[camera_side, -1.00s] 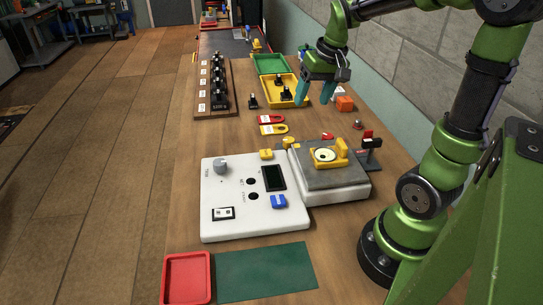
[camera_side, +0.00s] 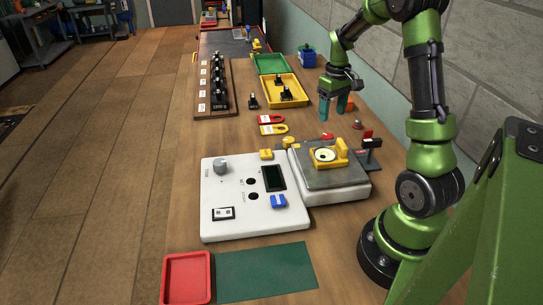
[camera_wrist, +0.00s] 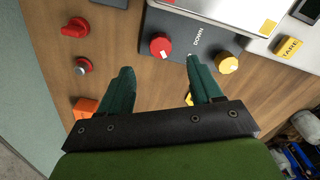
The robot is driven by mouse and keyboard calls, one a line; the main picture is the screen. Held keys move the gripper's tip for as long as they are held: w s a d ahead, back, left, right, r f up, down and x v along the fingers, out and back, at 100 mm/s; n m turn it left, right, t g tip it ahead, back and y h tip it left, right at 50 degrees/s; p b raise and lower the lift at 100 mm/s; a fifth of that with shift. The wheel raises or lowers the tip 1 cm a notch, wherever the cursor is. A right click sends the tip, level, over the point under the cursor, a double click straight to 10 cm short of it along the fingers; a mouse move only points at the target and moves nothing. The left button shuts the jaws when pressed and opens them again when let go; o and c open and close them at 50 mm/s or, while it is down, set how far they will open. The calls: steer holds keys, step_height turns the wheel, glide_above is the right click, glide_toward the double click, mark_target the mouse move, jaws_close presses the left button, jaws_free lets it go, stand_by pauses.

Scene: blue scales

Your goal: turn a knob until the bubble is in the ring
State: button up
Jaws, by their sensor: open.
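A white scale (camera_side: 330,190) with a grey top carries a yellow level (camera_side: 341,150) with a round pale vial (camera_side: 324,155). The bubble and ring are too small to tell apart. On the scale's far side are a red knob (camera_side: 327,136) and a yellow knob (camera_side: 288,142). In the wrist view, the red knob (camera_wrist: 160,46) lies between the lines of my fingers, just beyond their tips, and the yellow knob (camera_wrist: 227,62) sits right of the right finger, near a "DOWN" label. My gripper (camera_side: 332,114) is open and empty, pointing down above the red knob's far side, apart from it.
An orange block (camera_wrist: 84,108) lies left of my fingers in the wrist view. A small red-topped button (camera_side: 357,124) stands close by. A white control panel (camera_side: 235,215), yellow tray (camera_side: 303,99) and green tray (camera_side: 268,66) are around. The wall runs along the right.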

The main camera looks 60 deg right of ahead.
mark_target(328, 136)
step_height(328, 136, down, 8)
steer(key=shift+f, duration=0.15)
stand_by(0.3)
steer(key=c, duration=1.1)
steer(key=shift+o, duration=0.2)
steer(key=shift+m, duration=0.4)
steer(key=m, duration=0.4)
steer(key=shift+a, duration=0.1)
steer(key=m, duration=0.4)
steer(key=shift+w+m, duration=0.1)
steer(key=shift+m, duration=0.3)
